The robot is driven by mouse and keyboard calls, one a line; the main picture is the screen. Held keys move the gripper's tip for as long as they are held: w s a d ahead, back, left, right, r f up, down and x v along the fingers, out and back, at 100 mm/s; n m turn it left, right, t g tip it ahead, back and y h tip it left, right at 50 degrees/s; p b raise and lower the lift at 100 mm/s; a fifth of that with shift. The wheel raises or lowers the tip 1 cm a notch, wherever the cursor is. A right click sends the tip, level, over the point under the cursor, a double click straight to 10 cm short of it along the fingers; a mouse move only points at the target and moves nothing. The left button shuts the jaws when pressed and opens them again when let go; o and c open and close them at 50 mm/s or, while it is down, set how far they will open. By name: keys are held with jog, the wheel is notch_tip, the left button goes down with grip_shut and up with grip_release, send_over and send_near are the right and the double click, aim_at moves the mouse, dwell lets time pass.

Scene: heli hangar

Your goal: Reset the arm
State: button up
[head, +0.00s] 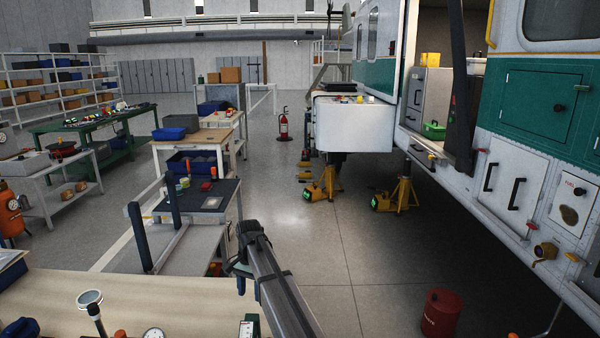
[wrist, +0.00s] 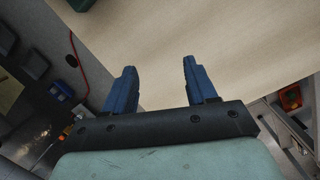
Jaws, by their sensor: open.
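My gripper shows in the wrist view (wrist: 158,70) with its two blue fingers spread well apart. Nothing is between the fingers. A pale beige bench top (wrist: 240,35) lies beyond and below the fingertips. In the head view, my arm reaches up from the bottom edge to the right end of the same bench (head: 165,290). The gripper end there is small, dark and partly hidden by the arm, so its fingers are hard to make out.
Gauges and small tools stand along the bench's front. A dark-topped work table (head: 205,196) stands just beyond. To the right, a red canister (head: 441,314) sits on the floor beside the white and green helicopter (head: 520,175). Open grey floor (head: 310,245) lies between.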

jog(key=s+d+f+n, duration=0.15)
jog(key=d+f, duration=0.25)
jog(key=d, duration=0.4)
jog(key=s+d+f, duration=0.2)
jog(key=d+f, duration=0.2)
jog(key=d, duration=0.5)
jog(key=s+d+f+g, duration=0.1)
jog(key=s+d+f, duration=0.2)
jog(key=s+f, duration=0.3)
jog(key=s+d+f+g, duration=0.1)
jog(key=s+d+f, duration=0.25)
jog(key=f, duration=0.35)
jog(key=s+d+f+n+g, duration=0.1)
jog(key=s+d+f, duration=0.2)
jog(key=s+f, duration=0.45)
jog(key=s+d+f+n, duration=0.1)
jog(key=s+d+f, duration=0.2)
jog(key=s+f, duration=0.45)
jog(key=s+d+f+n+g, duration=0.1)
jog(key=s+f, duration=0.1)
jog(key=s, duration=1)
jog(key=s+d+f, duration=0.2)
jog(key=s+f, duration=0.1)
jog(key=s, duration=1)
jog(key=shift+d+f+n+g, duration=0.25)
jog(key=shift+d+n+g, duration=0.05)
jog(key=shift+n+g, duration=0.1)
